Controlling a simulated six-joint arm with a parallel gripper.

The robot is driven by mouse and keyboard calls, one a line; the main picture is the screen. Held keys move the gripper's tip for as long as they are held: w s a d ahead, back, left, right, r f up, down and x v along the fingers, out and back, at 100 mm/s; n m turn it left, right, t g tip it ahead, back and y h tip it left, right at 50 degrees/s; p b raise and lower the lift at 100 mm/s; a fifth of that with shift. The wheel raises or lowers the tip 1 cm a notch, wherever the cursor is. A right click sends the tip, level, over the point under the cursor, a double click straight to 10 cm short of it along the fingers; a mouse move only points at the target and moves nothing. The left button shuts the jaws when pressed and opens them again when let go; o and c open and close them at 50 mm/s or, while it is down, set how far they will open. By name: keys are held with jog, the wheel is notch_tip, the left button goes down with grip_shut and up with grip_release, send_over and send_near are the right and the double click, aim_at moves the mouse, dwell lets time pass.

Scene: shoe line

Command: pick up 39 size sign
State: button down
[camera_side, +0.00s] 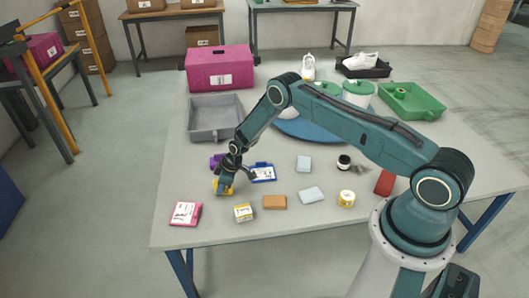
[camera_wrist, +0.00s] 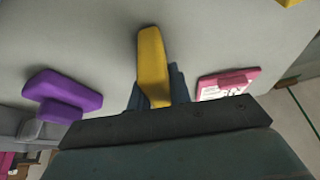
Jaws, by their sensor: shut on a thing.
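A yellow sign-like piece (camera_side: 222,187) is at my gripper (camera_side: 226,181) on the front left of the table. In the wrist view, the same yellow piece (camera_wrist: 152,60) sits between the two fingers of my gripper (camera_wrist: 158,92), which are shut on it. No number can be read on it. Its lower part is hidden by the gripper, and I cannot tell if it touches the table. A purple sign-like piece (camera_wrist: 62,94) stands apart to the left in the wrist view. It is partly hidden behind my gripper in the side view (camera_side: 216,160).
A pink-and-white card box (camera_side: 185,213) and a yellow-and-white box (camera_side: 243,213) lie near the front edge. A blue clipboard (camera_side: 263,173) lies just right of my gripper. A grey tray (camera_side: 215,132) stands behind. Brown (camera_side: 275,202) and pale blocks lie farther right.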

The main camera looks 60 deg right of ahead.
jog(key=shift+r, duration=0.15)
notch_tip(320, 180, up, 20)
dwell(0.7)
dwell(0.5)
